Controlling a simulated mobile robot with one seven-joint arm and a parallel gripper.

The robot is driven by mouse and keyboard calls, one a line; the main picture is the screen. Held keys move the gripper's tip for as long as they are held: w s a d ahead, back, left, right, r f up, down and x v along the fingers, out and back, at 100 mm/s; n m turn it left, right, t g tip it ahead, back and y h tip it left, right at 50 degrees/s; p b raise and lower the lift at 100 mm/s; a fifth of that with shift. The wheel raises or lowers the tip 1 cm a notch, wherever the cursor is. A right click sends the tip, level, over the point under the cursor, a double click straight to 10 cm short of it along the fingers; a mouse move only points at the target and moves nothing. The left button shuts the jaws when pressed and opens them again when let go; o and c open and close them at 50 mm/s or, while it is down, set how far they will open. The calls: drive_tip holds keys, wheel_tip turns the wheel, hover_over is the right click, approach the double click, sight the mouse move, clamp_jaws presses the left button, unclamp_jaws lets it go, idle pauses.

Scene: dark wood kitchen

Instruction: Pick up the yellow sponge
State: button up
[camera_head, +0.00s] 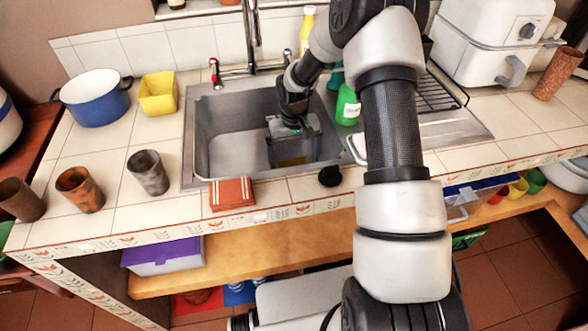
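My arm reaches over the counter from the front right, and my gripper (290,150) points down into the metal sink (232,150). A small yellowish patch, possibly the yellow sponge (292,161), shows low in the sink right at the gripper's lower end. The gripper hides most of it, and I cannot tell whether they touch. The fingertips are too small and dark to show whether they are open or shut.
A faucet (252,40) rises behind the sink. A green bottle (348,106) stands at its right, and an orange-red block (232,193) lies at its front edge. Left are several cups (148,172), a yellow container (158,93) and a blue pot (96,102).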

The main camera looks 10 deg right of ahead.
wheel_tip(320, 180, down, 2)
drive_tip(key=shift+f, duration=0.25)
drive_tip(key=c, duration=1.1)
